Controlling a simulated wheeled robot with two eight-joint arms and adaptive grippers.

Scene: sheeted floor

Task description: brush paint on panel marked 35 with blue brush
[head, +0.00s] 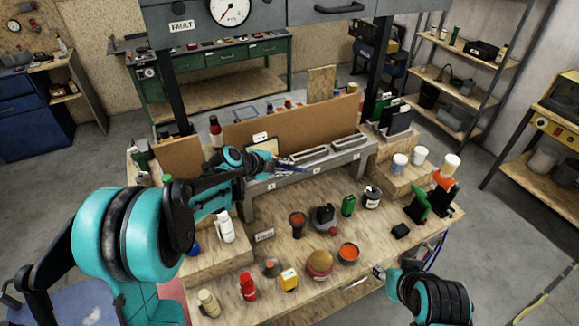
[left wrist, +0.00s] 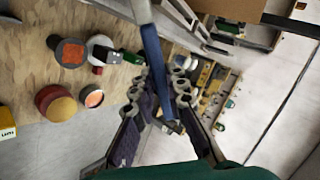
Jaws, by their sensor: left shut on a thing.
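My left gripper (head: 272,164) is above the back ledge of the workbench, shut on a blue brush. In the left wrist view the blue brush (left wrist: 152,48) runs up from between the fingers (left wrist: 163,105), and its far end leaves the top of the picture. A small pale panel (head: 266,145) stands behind the gripper with a white label (head: 260,137) near it. The label is too small to read, so I cannot tell whether it says 35. My right arm is low at the right, and its fingers are not clear.
The ledge (head: 345,158) bears grey slotted trays (head: 310,153) before a brown board (head: 300,122).

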